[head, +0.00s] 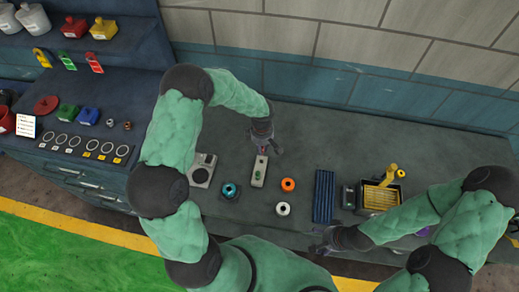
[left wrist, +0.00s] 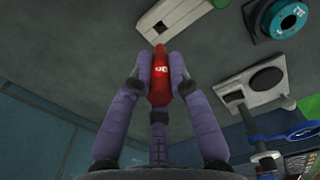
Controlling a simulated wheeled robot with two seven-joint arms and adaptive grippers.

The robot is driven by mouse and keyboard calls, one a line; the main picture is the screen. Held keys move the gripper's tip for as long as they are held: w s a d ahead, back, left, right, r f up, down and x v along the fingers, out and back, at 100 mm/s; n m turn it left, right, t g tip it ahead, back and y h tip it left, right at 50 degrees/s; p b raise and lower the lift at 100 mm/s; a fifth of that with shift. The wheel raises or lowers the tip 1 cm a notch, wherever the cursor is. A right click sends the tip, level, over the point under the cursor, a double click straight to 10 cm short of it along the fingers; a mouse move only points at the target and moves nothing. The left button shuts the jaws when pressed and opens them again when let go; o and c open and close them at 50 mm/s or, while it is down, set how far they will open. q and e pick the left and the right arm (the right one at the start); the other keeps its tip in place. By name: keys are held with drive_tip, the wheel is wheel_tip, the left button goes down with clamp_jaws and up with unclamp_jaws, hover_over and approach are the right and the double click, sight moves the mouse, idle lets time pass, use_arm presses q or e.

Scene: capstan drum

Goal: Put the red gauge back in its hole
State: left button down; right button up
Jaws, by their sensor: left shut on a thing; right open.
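My left gripper (head: 263,147) is shut on the red gauge (left wrist: 160,85), a red piece with white marking in the left wrist view. Only a small bit of red shows in the head view. The pale block (head: 259,181) stands just under this gripper, with a green gauge (head: 259,174) in it. In the left wrist view the far end of the red gauge overlaps the edge of the pale block (left wrist: 172,22). I cannot tell whether they touch, and the hole is not clearly visible. My right gripper (head: 322,244) is open and empty near the bench's front edge.
A grey block with a round hole (head: 201,175) and a teal ring on a dark base (head: 231,190) stand left of the pale block. Orange (head: 288,184) and white (head: 282,208) rings, a blue ribbed block (head: 324,196) and a yellow tray (head: 380,197) stand to its right.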

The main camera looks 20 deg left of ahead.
use_arm(q)
drive_tip(key=shift+f, duration=1.65)
drive_tip(key=shift+b, duration=0.7)
drive_tip(key=shift+f+b, duration=0.45)
drive_tip(key=shift+b, duration=0.25)
drive_tip(key=shift+f, duration=0.15)
idle(0.3)
drive_tip(key=shift+b, duration=0.7)
drive_tip(key=shift+f+b, duration=0.6)
drive_tip(key=shift+b, duration=0.3)
idle(0.5)
